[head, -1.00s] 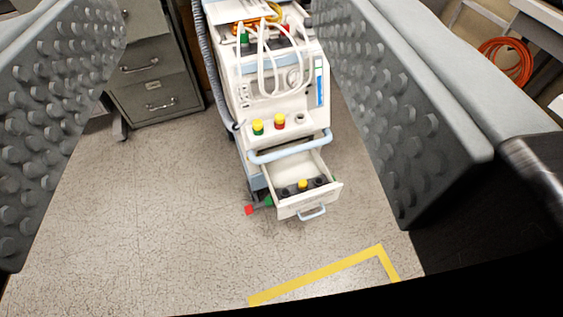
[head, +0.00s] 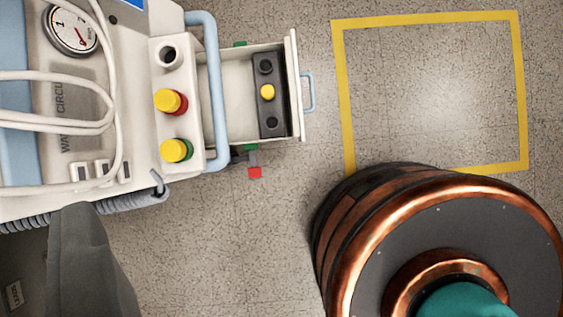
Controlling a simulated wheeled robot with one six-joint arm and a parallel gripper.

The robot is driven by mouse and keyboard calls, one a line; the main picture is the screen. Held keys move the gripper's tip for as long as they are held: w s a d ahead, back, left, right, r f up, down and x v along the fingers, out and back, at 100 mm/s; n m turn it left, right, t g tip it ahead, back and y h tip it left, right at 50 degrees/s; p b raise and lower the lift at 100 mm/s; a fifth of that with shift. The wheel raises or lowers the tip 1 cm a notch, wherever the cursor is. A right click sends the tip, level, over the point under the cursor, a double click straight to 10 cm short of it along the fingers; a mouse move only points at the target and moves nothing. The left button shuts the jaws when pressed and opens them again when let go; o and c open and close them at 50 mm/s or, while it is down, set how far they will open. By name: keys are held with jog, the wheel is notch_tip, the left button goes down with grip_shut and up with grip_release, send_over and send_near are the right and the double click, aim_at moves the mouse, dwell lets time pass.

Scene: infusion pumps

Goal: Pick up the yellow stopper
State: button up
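A small round yellow stopper (head: 267,91) sits in the middle place of a dark holder (head: 271,126) in the open drawer (head: 295,60). Dark round places lie on either side of it. Two larger yellow caps show on the machine's front ledge: one yellow cap (head: 168,101) is on a red part, the other yellow cap (head: 173,150) on a green part. A third port (head: 168,56) on the ledge has a dark opening and no cap. My gripper is not in view.
The white machine (head: 140,40) fills the left, with white hoses and a gauge (head: 72,28). A light blue handle bar (head: 217,90) crosses over the drawer's inner end. A grey cabinet (head: 80,265) stands lower left. Yellow tape (head: 430,19) frames clear floor at right.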

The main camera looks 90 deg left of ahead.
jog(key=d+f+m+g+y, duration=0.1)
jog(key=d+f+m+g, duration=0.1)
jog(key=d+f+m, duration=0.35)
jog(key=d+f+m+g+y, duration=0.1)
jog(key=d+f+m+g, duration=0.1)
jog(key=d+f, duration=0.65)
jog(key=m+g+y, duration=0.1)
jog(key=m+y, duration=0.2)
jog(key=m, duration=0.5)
send_near(268, 91)
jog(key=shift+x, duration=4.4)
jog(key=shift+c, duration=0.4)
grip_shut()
